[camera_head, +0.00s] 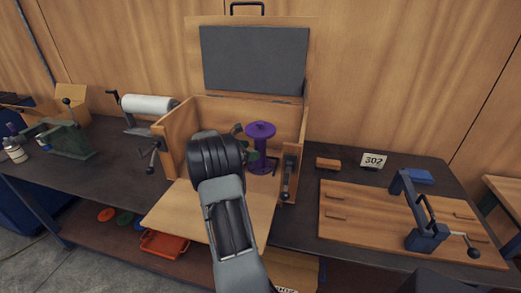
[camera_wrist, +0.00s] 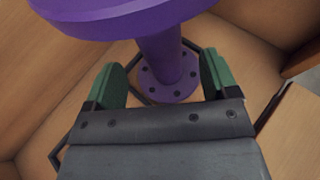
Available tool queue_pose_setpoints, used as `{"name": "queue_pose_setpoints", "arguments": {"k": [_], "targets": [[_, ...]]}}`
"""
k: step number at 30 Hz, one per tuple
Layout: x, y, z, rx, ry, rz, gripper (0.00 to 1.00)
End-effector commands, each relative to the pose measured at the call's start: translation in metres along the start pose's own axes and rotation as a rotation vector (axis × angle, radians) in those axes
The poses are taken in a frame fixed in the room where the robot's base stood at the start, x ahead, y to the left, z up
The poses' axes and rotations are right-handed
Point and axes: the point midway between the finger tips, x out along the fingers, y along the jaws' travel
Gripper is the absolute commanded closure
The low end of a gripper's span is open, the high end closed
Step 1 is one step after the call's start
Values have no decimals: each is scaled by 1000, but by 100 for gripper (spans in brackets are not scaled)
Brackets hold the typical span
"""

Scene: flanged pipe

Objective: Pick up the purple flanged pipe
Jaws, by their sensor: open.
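The purple flanged pipe (camera_head: 262,148) stands upright inside an open wooden box, with a round flange at its top and another at its base. In the wrist view the pipe (camera_wrist: 163,58) rises between and just beyond my gripper's two green fingertips, its wide top flange filling the upper left and its bolted lower flange resting on the floor. My gripper (camera_wrist: 162,82) is open, and no finger clearly touches the pipe. In the head view my gripper (camera_head: 252,148) is mostly hidden behind my wrist, beside the pipe.
The wooden box (camera_head: 177,138) has side walls, a raised lid with a dark panel (camera_head: 254,60), and a lowered front board (camera_head: 180,215). On the right lie a wooden board (camera_head: 370,228) and a blue clamp (camera_head: 427,238).

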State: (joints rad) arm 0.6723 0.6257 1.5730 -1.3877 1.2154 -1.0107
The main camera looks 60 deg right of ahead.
Motion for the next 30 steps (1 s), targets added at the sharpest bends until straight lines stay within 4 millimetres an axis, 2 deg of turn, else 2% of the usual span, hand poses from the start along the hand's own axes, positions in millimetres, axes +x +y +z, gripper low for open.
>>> {"name": "queue_pose_setpoints", "arguments": {"k": [10,18,30], "targets": [[43,-1,-1,0,0,-2,20],[47,0,-1,1,0,-1,21],[47,0,-1,1,0,-1,59]]}}
